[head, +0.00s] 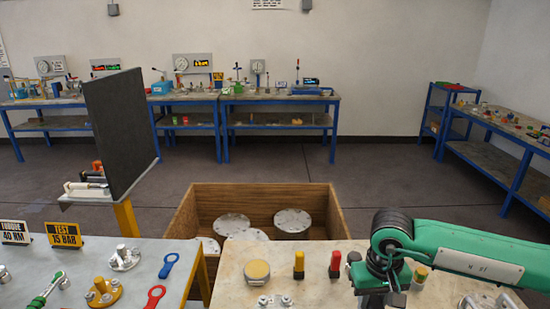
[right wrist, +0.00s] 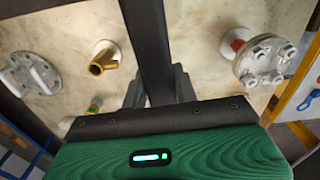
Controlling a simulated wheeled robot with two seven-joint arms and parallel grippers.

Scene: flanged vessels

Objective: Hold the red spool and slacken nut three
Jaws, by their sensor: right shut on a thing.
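My right gripper (right wrist: 158,92) shows in the right wrist view, with grey fingers either side of a long dark bar (right wrist: 148,45) that runs up out of the picture. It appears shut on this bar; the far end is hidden. To its right is a round grey flange with several bolts or nuts (right wrist: 268,62), with a red part (right wrist: 237,42), perhaps the red spool, behind it. I cannot tell which nut is number three. In the head view my right arm comes in over the right table, and its fingers are hidden. My left gripper is not in view.
A brass fitting (right wrist: 103,62) and a grey flanged piece (right wrist: 38,75) stand on the pale tabletop. In the head view, a wooden crate (head: 190,215) holds round plates. A dark upright panel (head: 115,130) rises at left. Yellow (head: 299,265) and red (head: 335,265) posts stand left of my arm.

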